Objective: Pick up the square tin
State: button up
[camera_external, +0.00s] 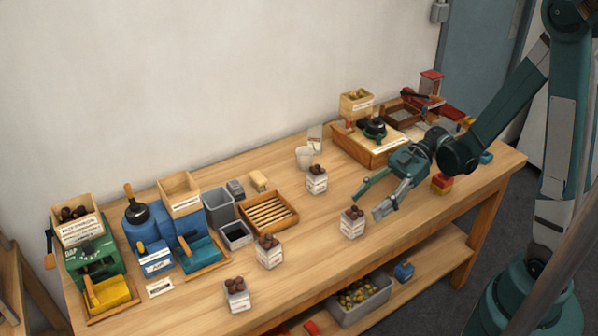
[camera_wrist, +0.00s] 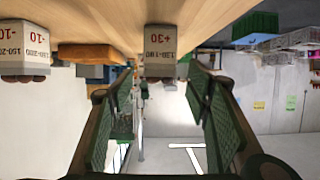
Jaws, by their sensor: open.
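Several white square tins with labels and brown chestnuts heaped on top stand on the table; I cannot tell which one the task names. The nearest square tin (camera_external: 351,227) stands just left of my gripper (camera_external: 367,207). Others are the back tin (camera_external: 316,184), the middle tin (camera_external: 269,257) and the front tin (camera_external: 237,299). My gripper is open and empty, its fingers pointing left. A tin marked -10 (camera_wrist: 61,40) is at the left.
A slatted wooden tray (camera_external: 268,212), a grey bin (camera_external: 220,206) and blue (camera_external: 156,260) and green (camera_external: 92,262) machines fill the left. A wooden box (camera_external: 360,147) is at the back right. Bare tabletop separates the tins.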

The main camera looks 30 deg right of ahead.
aim_at(355, 215)
jog(key=shift+a+f, duration=0.2)
jog(key=shift+a, duration=0.4)
jog(key=shift+b+x, duration=0.9)
jog(key=shift+x, duration=1.7)
jog(key=c, duration=1)
